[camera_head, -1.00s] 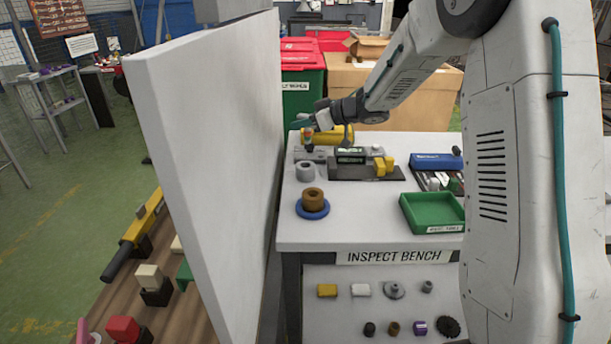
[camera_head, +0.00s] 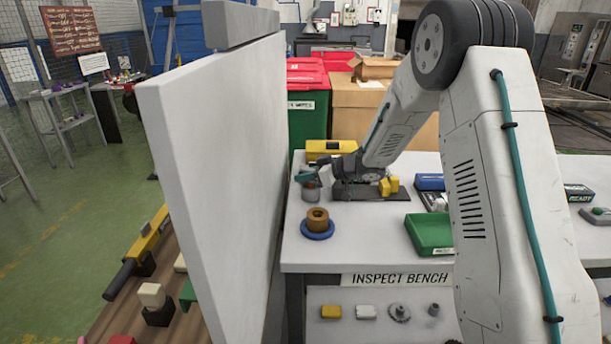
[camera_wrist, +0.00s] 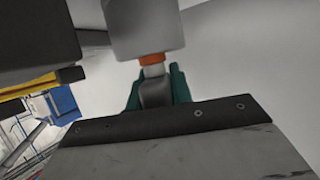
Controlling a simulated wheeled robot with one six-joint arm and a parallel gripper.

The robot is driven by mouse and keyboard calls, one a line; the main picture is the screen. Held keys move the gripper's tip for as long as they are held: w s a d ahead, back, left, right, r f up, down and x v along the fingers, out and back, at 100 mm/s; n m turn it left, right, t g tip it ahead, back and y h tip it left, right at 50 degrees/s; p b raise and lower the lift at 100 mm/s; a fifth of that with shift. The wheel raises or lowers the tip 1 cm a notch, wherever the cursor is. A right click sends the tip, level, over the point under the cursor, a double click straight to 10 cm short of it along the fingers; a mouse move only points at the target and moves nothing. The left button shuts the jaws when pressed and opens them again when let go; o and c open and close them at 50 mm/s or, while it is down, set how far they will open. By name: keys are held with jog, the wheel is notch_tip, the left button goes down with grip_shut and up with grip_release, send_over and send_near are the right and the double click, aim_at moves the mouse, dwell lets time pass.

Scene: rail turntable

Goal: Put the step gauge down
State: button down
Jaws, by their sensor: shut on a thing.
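My gripper (camera_head: 307,178) is shut on the step gauge, low over the far left of the inspect bench (camera_head: 365,228). In the wrist view the gauge shows an orange band (camera_wrist: 152,59) and a pale neck between my teal fingertips (camera_wrist: 158,88). A grey round piece (camera_head: 311,194) stands on the bench directly below my gripper. A grey cylinder also shows beyond the orange band in the wrist view (camera_wrist: 145,30). I cannot tell whether the gauge touches the grey piece or the bench, as my fingers hide the contact.
A tall white panel (camera_head: 215,180) stands close left of the bench. A brown ring on a blue disc (camera_head: 317,234) sits in front. A dark fixture with a yellow block (camera_head: 389,186) is to the right, a yellow case (camera_head: 330,147) behind, and a green tray (camera_head: 430,235) front right.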

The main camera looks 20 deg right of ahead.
jog(key=shift+f, duration=0.1)
jog(key=shift+f, duration=0.1)
jog(key=c, duration=1.3)
grip_release()
jog(key=shift+o, duration=0.2)
